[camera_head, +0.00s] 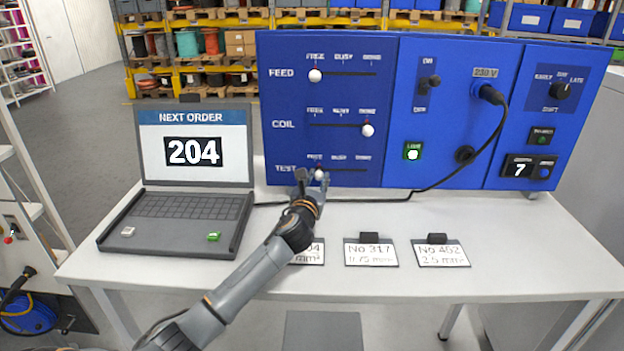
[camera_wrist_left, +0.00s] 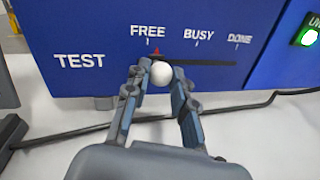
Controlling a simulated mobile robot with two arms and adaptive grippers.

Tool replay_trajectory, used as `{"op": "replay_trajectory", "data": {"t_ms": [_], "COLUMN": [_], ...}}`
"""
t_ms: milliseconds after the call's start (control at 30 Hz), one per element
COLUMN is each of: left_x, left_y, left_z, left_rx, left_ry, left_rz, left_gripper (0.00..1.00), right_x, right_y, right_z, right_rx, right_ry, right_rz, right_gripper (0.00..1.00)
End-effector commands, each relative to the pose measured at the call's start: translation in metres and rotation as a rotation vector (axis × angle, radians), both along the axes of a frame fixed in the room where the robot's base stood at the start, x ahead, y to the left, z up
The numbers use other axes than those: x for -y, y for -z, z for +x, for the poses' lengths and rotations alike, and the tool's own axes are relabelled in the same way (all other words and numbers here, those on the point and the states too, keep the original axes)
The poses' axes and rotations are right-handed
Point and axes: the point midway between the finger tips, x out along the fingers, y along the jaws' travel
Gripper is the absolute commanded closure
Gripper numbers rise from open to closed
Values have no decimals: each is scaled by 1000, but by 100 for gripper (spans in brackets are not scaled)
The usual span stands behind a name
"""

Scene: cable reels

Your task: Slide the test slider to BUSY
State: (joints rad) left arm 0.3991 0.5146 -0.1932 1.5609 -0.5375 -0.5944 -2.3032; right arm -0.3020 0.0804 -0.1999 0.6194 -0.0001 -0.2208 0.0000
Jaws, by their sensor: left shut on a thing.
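The TEST slider's white knob (camera_wrist_left: 161,73) is at the left end of its dark slot (camera_wrist_left: 215,63), below and just right of the FREE mark. The BUSY mark (camera_wrist_left: 198,35) is to its right and DONE is farther right. My left gripper (camera_wrist_left: 160,78) is shut on the knob, one finger on each side. In the head view the left gripper (camera_head: 314,180) reaches the lower left of the blue panel (camera_head: 330,140) and partly covers the TEST knob (camera_head: 319,174). The right gripper is not in view.
Above are the FEED knob (camera_head: 315,75) at FREE and the COIL knob (camera_head: 368,130) at DONE. A laptop (camera_head: 195,180) showing 204 stands left of the panel. Label cards, such as No 317 (camera_head: 371,252), lie on the white table (camera_head: 520,220). A black cable runs along the panel's foot.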

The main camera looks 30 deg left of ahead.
Motion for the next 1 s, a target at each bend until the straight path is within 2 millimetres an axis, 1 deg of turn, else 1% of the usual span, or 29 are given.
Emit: {"op": "replay_trajectory", "data": {"t_ms": [33,100,233,333,567,600,700,1000], "left_x": [12,24,40,44,44,44,44,44], "left_y": [-3,-3,-2,-1,-1,-1,-1,-1], "left_z": [7,14,24,26,26,26,26,25], "left_rx": [1,2,1,2,2,2,2,2], "left_ry": [4,5,4,2,2,2,2,2], "left_rz": [-2,-2,-2,-1,0,0,0,0], "left_gripper": [100,100,100,100,100,72,52,52], "right_x": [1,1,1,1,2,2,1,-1], "right_y": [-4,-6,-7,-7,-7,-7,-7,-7], "right_z": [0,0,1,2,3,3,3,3], "right_rx": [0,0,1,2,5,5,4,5], "right_ry": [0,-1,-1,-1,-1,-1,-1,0], "right_rz": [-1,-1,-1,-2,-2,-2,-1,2], "right_gripper": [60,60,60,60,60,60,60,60]}}
